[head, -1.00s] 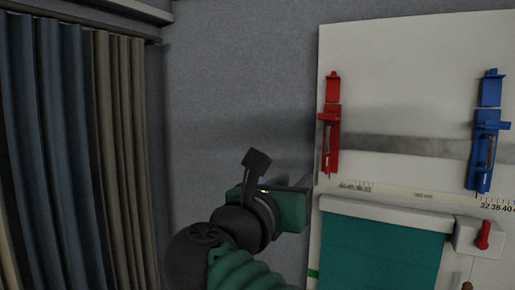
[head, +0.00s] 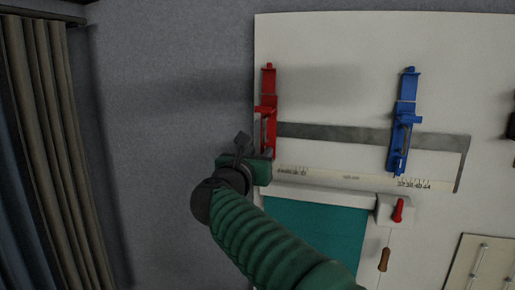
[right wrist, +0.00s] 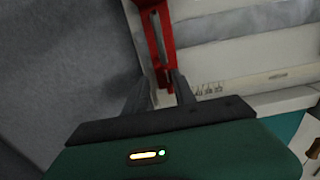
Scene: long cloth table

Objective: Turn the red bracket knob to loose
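The red bracket (head: 268,90) hangs upright near the left edge of the white wall panel (head: 340,50). A small part juts left from its middle; I cannot tell whether this is the knob. My right gripper (head: 268,157) is just below the bracket's lower end in the head view, which hides its fingers. In the right wrist view, the two dark fingers (right wrist: 162,92) are apart with nothing gripped. The bracket's slotted lower part (right wrist: 158,35) shows beyond them, its bottom end near the right finger. Contact is unclear. My left gripper is not in view.
A blue bracket (head: 404,125) hangs to the right on a grey metal strip (head: 335,133). Below are a teal sheet (head: 315,230) and a white box with a red lever (head: 398,210). Curtains (head: 50,150) hang at left. The grey wall left of the panel is bare.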

